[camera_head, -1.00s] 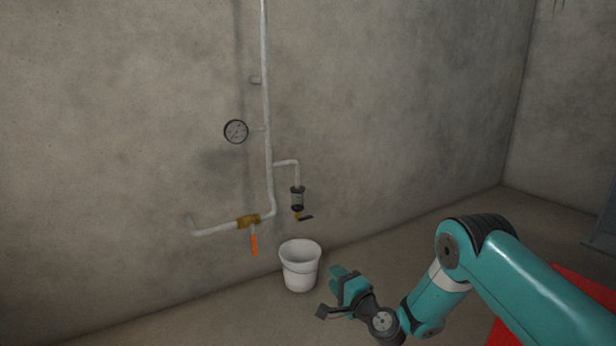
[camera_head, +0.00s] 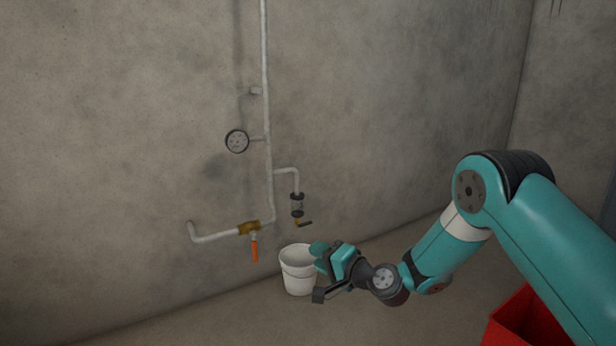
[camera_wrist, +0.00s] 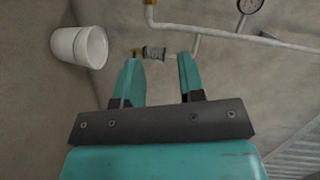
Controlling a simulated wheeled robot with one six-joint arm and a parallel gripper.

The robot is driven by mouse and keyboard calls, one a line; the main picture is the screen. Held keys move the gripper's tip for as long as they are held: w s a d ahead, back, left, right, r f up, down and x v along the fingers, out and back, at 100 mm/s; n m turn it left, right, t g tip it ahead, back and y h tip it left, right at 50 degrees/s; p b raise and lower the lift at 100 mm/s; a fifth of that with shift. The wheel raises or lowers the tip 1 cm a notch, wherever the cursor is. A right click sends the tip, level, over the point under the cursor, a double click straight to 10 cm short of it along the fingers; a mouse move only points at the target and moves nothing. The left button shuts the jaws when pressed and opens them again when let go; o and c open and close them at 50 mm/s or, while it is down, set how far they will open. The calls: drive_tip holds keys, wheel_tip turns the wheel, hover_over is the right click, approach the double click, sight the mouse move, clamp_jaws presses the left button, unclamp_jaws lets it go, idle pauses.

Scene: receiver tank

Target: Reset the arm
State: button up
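My gripper (camera_head: 318,272) is in front of the white bucket (camera_head: 297,277) in the head view and hides part of its right side. In the wrist view my gripper (camera_wrist: 160,80) has its two teal fingers apart with nothing between them. The bucket (camera_wrist: 80,47) also shows there at the upper left, clear of the fingers. My arm reaches in from the right of the head view, bent at a raised elbow.
A white pipe (camera_head: 266,100) runs down the wall with a round gauge (camera_head: 237,141), a brass valve with an orange handle (camera_head: 254,248) and a small drain fitting (camera_head: 297,206) above the bucket. A red box (camera_head: 522,322) is at the lower right.

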drive_tip(key=s+r+n+g+h+p, duration=0.1)
drive_tip(key=s+r+n+g+p, duration=0.3)
drive_tip(key=s+r, duration=0.55)
drive_tip(key=s+r+n+g+h+p, duration=0.1)
drive_tip(key=s+r+n+g+p, duration=0.3)
drive_tip(key=s+r, duration=0.55)
drive_tip(key=s+d+r+n+g+h+p, duration=0.1)
drive_tip(key=s+d+r+n+h+p, duration=0.1)
drive_tip(key=s+d+r, duration=0.3)
drive_tip(key=s+d+r+n+g+h+p, duration=0.1)
drive_tip(key=s+d+r+p, duration=0.15)
drive_tip(key=s, duration=0.55)
drive_tip(key=s+d+r+n+g+h+p, duration=0.1)
drive_tip(key=s+d+r+n+h+p, duration=0.1)
drive_tip(key=s+d+r, duration=0.3)
wheel_tip(320, 180, up, 37)
drive_tip(key=s+p, duration=0.1)
drive_tip(key=p, duration=3.6)
drive_tip(key=shift+s+a+r+g+p, duration=0.2)
drive_tip(key=shift+s+a+g+p, duration=0.1)
drive_tip(key=shift+s, duration=0.1)
drive_tip(key=shift+f, duration=0.1)
